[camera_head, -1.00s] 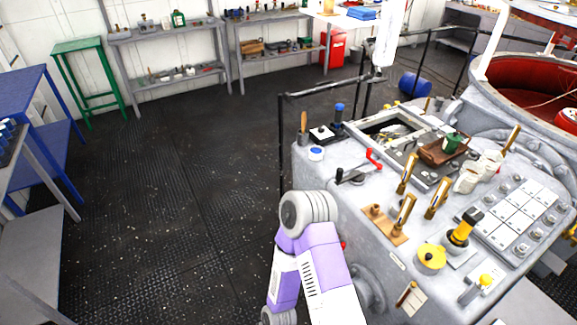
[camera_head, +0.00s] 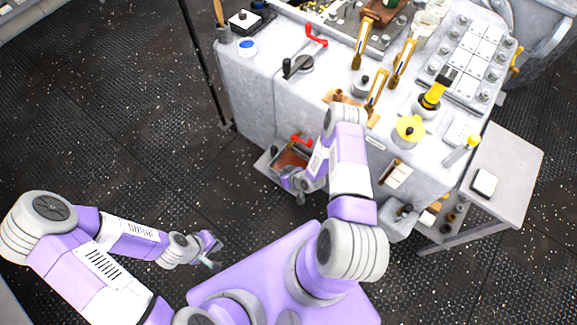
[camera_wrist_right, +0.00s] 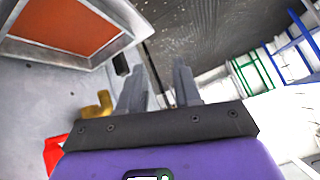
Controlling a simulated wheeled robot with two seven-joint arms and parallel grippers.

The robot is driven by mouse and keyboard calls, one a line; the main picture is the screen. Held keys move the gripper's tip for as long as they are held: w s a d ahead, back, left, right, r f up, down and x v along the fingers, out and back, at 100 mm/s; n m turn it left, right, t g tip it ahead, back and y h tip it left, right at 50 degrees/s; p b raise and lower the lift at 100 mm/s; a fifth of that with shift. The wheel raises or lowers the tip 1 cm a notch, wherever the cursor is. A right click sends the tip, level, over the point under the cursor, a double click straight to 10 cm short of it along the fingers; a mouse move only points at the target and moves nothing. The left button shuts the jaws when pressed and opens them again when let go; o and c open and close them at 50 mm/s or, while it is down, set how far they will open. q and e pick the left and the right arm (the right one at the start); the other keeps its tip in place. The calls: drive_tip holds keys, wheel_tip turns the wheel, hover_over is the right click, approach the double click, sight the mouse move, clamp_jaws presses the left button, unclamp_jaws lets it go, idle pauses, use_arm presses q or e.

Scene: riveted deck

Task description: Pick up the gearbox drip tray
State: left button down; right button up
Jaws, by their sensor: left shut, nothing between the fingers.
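A grey-rimmed tray with a rust-red inside, which looks like the gearbox drip tray (camera_head: 290,160), is low at the foot of the grey console. My right arm partly hides it. A similar grey-rimmed rust-red surface (camera_wrist_right: 75,25) fills the upper left of the right wrist view. My right gripper (camera_head: 290,182) is beside the tray's near side. In the wrist view its two fingers (camera_wrist_right: 160,92) are apart with nothing between them. My left gripper (camera_head: 213,256) is shut and empty over the open floor, left of my base.
The grey console (camera_head: 270,95) rises behind the tray. A red-handled valve (camera_head: 302,140) is just above it; red and brass parts (camera_wrist_right: 97,106) show in the wrist view. A grey side table (camera_head: 510,165) stands right. The dark floor (camera_head: 120,120) at left is clear.

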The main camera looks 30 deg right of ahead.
drive_tip(key=d+f+n+t+b, duration=0.1)
drive_tip(key=d+f, duration=0.1)
drive_tip(key=f, duration=0.1)
drive_tip(key=d+f+n+t+b, duration=0.1)
drive_tip(key=f, duration=0.3)
drive_tip(key=s+d+f+n+t+y+b, duration=0.1)
drive_tip(key=d+f, duration=0.1)
drive_tip(key=f, duration=0.1)
drive_tip(key=shift+d+f+n, duration=0.2)
drive_tip(key=shift+d+n, duration=0.1)
drive_tip(key=shift+d, duration=0.05)
drive_tip(key=shift+s+f+t+b, duration=0.15)
drive_tip(key=shift+f+t+b, duration=0.05)
drive_tip(key=shift+t+b, duration=0.1)
drive_tip(key=shift+w+f+n, duration=0.2)
drive_tip(key=shift+f+n, duration=0.05)
drive_tip(key=shift+n, duration=0.05)
drive_tip(key=b+x, duration=0.1)
drive_tip(key=x, duration=0.2)
drive_tip(key=b+x, duration=0.2)
drive_tip(key=x, duration=0.2)
drive_tip(key=shift+w+r, duration=0.1)
drive_tip(key=shift+r, duration=0.15)
drive_tip(key=shift+c, duration=0.3)
clamp_jaws()
drive_tip(key=shift+r, duration=0.1)
